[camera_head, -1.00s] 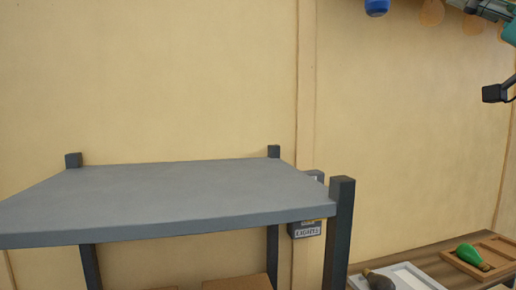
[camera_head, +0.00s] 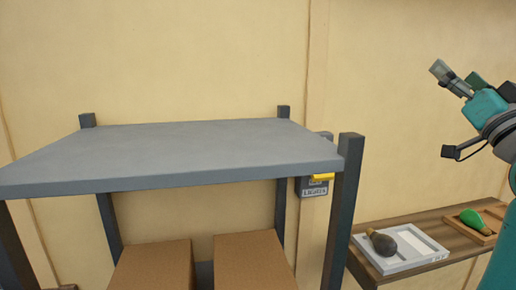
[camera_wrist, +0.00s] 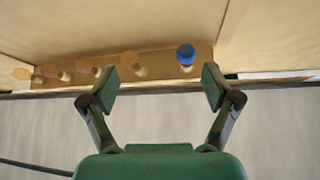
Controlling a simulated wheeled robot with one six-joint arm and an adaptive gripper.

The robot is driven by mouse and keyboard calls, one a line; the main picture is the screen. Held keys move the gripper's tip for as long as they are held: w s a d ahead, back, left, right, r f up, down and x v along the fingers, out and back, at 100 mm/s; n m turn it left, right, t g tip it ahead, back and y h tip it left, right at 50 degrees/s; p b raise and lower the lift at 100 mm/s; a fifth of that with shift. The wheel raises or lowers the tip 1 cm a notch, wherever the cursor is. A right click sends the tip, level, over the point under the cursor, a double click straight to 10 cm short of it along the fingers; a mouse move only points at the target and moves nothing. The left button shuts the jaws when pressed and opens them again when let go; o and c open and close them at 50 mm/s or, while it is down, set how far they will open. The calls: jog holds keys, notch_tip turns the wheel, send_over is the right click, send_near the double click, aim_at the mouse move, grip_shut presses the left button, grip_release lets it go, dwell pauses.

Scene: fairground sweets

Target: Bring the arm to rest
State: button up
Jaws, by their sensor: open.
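My gripper (camera_head: 456,76) is at the upper right of the head view, raised in the air near the tan wall. In the wrist view my gripper (camera_wrist: 157,87) has its two fingers spread wide apart, with nothing held between them. The arm behind it is bent and partly cut off by the right edge of the head view.
A grey shelf (camera_head: 180,150) with a bare top stands left, brown boxes (camera_head: 155,268) below. A wooden ledge (camera_head: 440,232) at right holds a white tray (camera_head: 408,257) with a dark bulb and a wooden tray with a green bulb (camera_head: 472,219). A blue-topped object (camera_wrist: 186,55) shows beyond my fingers.

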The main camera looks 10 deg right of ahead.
jog(key=w+a+f+m+g+h, duration=0.1)
jog(key=w+a+f, duration=0.1)
jog(key=f, duration=1.1)
jog(key=w+a+f+m+g+h, duration=0.1)
jog(key=w+a+f+m, duration=0.1)
jog(key=f, duration=1)
jog(key=s+a+f+g, duration=0.1)
jog(key=s+a+f, duration=0.3)
jog(key=f, duration=0.7)
jog(key=s+a+f+g, duration=0.2)
jog(key=s+a+f, duration=0.15)
jog(key=f, duration=0.65)
jog(key=s+a+f+n+g+y, duration=0.1)
jog(key=s+a+f, duration=0.4)
jog(key=s+f, duration=0.25)
jog(key=s+a+f+n+g+y, duration=0.1)
jog(key=s+a+f+n, duration=0.1)
jog(key=s+a+f, duration=0.45)
jog(key=s+a+f+n+g+y, duration=0.1)
jog(key=s+n, duration=0.1)
jog(key=s, duration=0.9)
jog(key=s+a+f+n+g+y, duration=0.1)
jog(key=s+a, duration=0.1)
jog(key=s, duration=0.9)
jog(key=shift+s+a+f+n+g+y, duration=0.25)
jog(key=shift+a+f+n+g+y, duration=0.05)
jog(key=shift+f+n, duration=0.1)
